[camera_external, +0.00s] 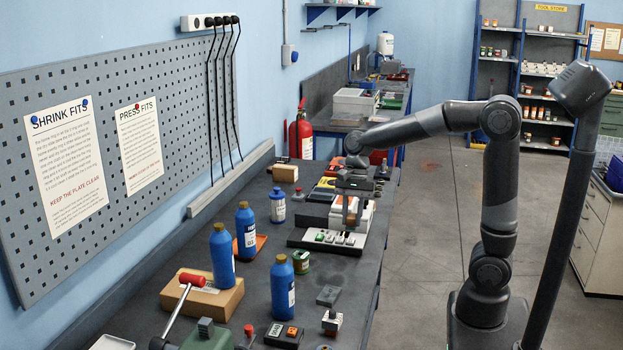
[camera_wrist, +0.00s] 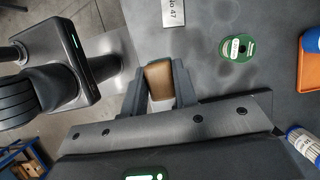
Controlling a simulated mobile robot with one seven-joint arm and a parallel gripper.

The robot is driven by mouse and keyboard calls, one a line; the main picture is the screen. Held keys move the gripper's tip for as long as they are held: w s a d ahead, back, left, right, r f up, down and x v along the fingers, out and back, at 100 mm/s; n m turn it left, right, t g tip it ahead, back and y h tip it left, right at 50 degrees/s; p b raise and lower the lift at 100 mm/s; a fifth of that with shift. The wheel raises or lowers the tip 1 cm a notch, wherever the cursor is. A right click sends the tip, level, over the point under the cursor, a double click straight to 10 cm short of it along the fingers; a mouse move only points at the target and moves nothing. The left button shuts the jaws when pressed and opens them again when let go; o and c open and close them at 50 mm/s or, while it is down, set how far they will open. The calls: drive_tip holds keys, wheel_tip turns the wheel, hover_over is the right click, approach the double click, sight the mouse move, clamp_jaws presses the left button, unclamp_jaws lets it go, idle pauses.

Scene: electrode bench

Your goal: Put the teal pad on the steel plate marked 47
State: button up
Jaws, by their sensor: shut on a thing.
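My gripper (camera_external: 352,212) is above the long dark tray (camera_external: 298,239) on the bench in the external view. In the wrist view its fingers (camera_wrist: 160,78) are shut on a tan-brown block (camera_wrist: 158,84). The steel plate marked 47 (camera_wrist: 173,12) lies on the bench at the top edge of the wrist view, apart from my gripper. In the external view a flat grey plate (camera_external: 328,295) near the green tin appears to be the same one.
A green tin (camera_wrist: 237,49) stands beside the plate; it also shows in the external view (camera_external: 301,262).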

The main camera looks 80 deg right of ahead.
drive_tip(key=d+x, duration=0.1)
drive_tip(key=x, duration=0.5)
hover_over(328, 297)
drive_tip(key=d, duration=0.2)
drive_tip(key=f, duration=0.6)
drive_tip(key=shift+a+f, duration=0.25)
drive_tip(key=shift+f, duration=2)
drive_tip(key=shift+f, duration=0.15)
drive_tip(key=o, duration=1)
